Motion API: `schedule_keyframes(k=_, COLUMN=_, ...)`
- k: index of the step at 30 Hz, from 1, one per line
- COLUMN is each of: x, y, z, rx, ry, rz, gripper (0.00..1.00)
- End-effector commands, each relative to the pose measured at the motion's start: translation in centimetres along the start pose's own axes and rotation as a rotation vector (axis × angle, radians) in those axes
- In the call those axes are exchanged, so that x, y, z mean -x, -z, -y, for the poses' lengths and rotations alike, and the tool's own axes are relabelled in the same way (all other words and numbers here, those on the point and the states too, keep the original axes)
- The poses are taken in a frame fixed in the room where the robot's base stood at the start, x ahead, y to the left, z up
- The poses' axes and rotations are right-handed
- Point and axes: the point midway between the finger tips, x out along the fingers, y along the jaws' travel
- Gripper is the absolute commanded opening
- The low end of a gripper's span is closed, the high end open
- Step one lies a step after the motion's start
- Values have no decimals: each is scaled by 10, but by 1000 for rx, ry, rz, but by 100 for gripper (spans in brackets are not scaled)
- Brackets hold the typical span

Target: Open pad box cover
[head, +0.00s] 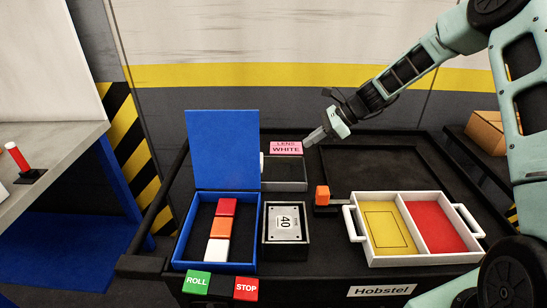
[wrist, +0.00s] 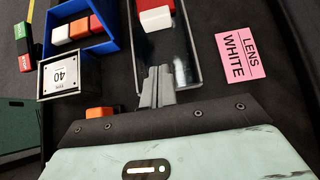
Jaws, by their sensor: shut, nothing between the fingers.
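No box is labelled as the pad box. An open blue box (head: 181,241) at the left holds red, orange and white blocks; its blue cover (head: 223,150) stands upright behind it. The blue box also shows at top left in the wrist view (wrist: 112,38). My gripper (head: 309,142) is shut and empty, above the back of the bench, just right of the pink label. In the wrist view its fingertips (wrist: 158,72) overlap the near end of a grey box (wrist: 190,50). I cannot tell whether they touch it.
The grey box also shows in the head view (head: 290,186).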

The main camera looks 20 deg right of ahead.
Motion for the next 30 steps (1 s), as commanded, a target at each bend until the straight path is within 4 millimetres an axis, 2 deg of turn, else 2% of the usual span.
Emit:
schedule_keyframes(k=5, x=-18, y=-1, z=0, rx=-4, ry=-3, rz=3, gripper=0)
schedule_keyframes(k=18, x=-104, y=-5, z=-1, rx=1, ry=-3, rz=1, gripper=0)
schedule_keyframes(k=24, x=-122, y=-22, z=-1, rx=2, ry=-2, rz=0, gripper=0)
schedule_keyframes(k=30, x=-128, y=-27, z=0, rx=1, ry=-1, rz=0, gripper=0)
